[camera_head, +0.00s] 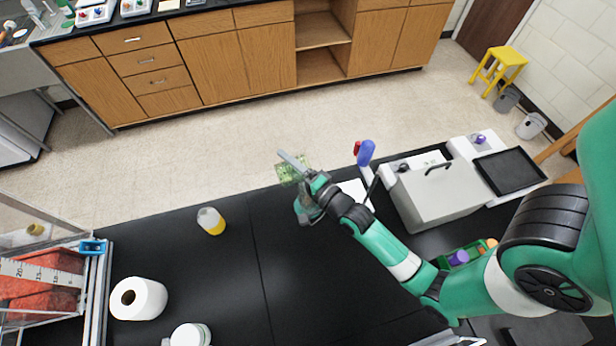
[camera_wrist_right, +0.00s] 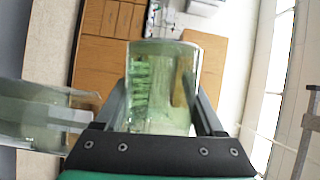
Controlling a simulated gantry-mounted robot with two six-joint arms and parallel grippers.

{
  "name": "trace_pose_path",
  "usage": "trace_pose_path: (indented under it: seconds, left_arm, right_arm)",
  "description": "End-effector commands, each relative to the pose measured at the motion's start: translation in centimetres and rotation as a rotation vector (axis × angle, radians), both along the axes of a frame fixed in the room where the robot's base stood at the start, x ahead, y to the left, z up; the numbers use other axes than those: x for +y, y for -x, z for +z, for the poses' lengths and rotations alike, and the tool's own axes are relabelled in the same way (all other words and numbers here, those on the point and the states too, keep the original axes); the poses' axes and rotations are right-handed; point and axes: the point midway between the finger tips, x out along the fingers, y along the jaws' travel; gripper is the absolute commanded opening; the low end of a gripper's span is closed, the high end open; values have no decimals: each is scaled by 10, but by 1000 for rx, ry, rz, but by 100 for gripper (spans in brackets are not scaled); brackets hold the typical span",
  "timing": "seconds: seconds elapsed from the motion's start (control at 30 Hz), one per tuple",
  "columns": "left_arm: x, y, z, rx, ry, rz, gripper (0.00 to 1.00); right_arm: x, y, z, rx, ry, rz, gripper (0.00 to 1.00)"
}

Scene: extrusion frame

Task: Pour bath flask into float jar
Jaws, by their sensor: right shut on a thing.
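My right gripper (camera_head: 305,178) is shut on a clear, green-tinted glass vessel (camera_head: 291,167), held above the bench. In the wrist view this vessel (camera_wrist_right: 160,85) sits between the two fingers, with green, striped detail showing through it. A second clear vessel (camera_wrist_right: 40,115) shows at the left of the wrist view, with its rim near the left finger. In the head view a greenish glass (camera_head: 303,211) is partly hidden below the gripper. I cannot tell for certain which vessel is the bath flask and which the float jar. My left gripper is not in view.
A vessel with yellow liquid (camera_head: 211,221) stands on the black bench (camera_head: 235,270), left of my arm. A white roll (camera_head: 138,298) and a white-lidded jar (camera_head: 190,335) are nearer. A grey box (camera_head: 440,195) stands to the right. The bench middle is clear.

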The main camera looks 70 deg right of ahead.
Motion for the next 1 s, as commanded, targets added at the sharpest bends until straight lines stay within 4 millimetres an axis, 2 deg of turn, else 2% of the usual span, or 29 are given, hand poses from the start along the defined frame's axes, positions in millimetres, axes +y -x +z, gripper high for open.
trace_pose_path:
  seconds: [0.83,0.87,0.97,1.0]
  left_arm:
    - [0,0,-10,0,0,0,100]
    - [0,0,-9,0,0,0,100]
    - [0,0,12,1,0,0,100]
    - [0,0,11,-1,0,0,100]
  right_arm:
    - [-2,2,4,-72,-68,0,3]
    - [-2,2,5,-71,-68,0,3]
    - [2,-1,8,17,16,3,3]
    - [3,-2,1,61,58,4,3]
